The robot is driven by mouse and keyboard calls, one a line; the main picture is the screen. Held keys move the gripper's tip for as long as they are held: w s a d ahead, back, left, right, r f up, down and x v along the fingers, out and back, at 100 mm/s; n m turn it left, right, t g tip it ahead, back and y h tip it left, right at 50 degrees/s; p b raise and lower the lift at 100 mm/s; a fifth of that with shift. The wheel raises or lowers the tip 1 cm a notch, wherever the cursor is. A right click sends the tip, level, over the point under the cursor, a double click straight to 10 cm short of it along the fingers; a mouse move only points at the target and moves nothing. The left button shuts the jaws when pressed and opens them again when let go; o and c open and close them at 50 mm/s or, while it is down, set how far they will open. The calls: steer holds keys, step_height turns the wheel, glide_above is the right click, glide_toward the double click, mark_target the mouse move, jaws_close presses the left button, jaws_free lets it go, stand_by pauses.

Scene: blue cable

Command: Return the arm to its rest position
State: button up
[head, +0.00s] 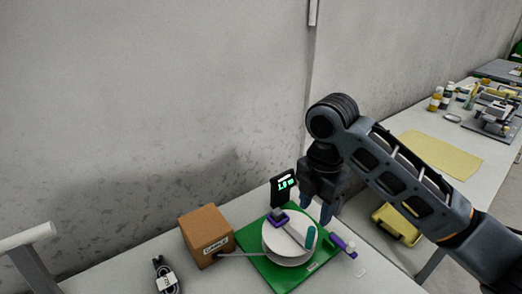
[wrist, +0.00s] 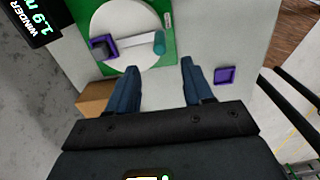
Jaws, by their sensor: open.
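My arm reaches in from the right in the head view and bends down over the table. My gripper (head: 318,208) hangs above the right side of a winder with a white disc (head: 273,241) on a green base (head: 258,264). In the wrist view my gripper (wrist: 158,82) has its two blue fingers spread apart with nothing between them. The white disc (wrist: 125,20) and green base (wrist: 78,10) lie beyond the fingertips. A teal handle (head: 310,237) and a purple part (head: 278,219) sit on the disc.
A small display (head: 283,187) stands behind the disc. A second table with a yellow mat (head: 441,153) and bottles is at right.

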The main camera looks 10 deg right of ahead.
steer(key=s+a+f+m+t+y, duration=0.1)
steer(key=s+a+m+t+y, duration=0.2)
steer(key=a, duration=0.4)
steer(key=s+a+f+m+t+y, duration=0.15)
steer(key=a+m, duration=0.25)
steer(key=a, duration=0.4)
steer(key=s+a+f+m+t+y, duration=0.2)
steer(key=a+m+t+y, duration=0.2)
steer(key=a, duration=0.3)
steer(key=s+d+f+m+t+h+b, duration=0.1)
steer(key=s+d+f+m+t+h, duration=0.15)
steer(key=s+d+m, duration=0.45)
steer(key=s+d+f+m+t+h, duration=0.1)
steer(key=s+d+m+t+h, duration=0.2)
steer(key=s, duration=0.8)
steer(key=s+d+r+h, duration=0.1)
steer(key=s+d+r, duration=0.3)
steer(key=s+d, duration=0.2)
steer(key=s+d+r+m+t+h, duration=0.1)
steer(key=s+d+r, duration=0.3)
steer(key=s, duration=0.5)
steer(key=shift+s+d+h, duration=0.15)
steer(key=shift+d+h, duration=0.35)
steer(key=shift+d, duration=0.5)
steer(key=shift+c, duration=0.4)
